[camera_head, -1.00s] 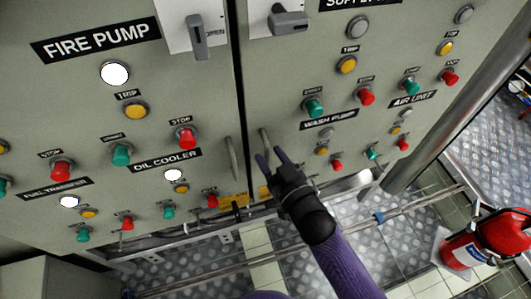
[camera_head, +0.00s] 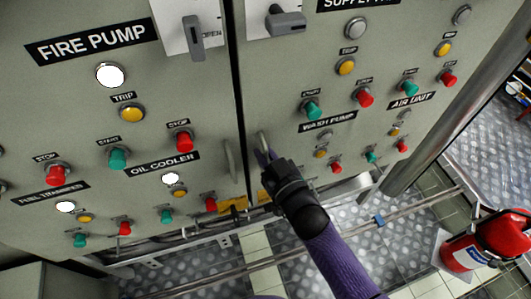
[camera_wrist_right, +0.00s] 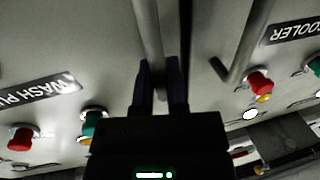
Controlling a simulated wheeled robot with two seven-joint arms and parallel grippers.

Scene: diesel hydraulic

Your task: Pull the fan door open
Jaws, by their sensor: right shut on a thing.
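The right cabinet door (camera_head: 290,70) is a grey-green panel whose cut-off top label begins "SUPPLY". Its bar handle (camera_head: 264,141) stands near the door's inner edge, and it also shows in the wrist view (camera_wrist_right: 147,40). My right gripper (camera_head: 267,159) is shut on this handle, with dark fingers on either side of the bar in the wrist view (camera_wrist_right: 160,80). The gripper hides the handle's lower part. The door looks closed against the dark seam beside the left door. My left gripper is not in view.
The left door (camera_head: 70,130), labelled FIRE PUMP, has its own bar handle (camera_head: 230,161) close by. Several coloured buttons stick out of both doors. A pipe (camera_head: 340,235) runs low in front. A red extinguisher (camera_head: 475,240) stands at the right on the tread-plate floor.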

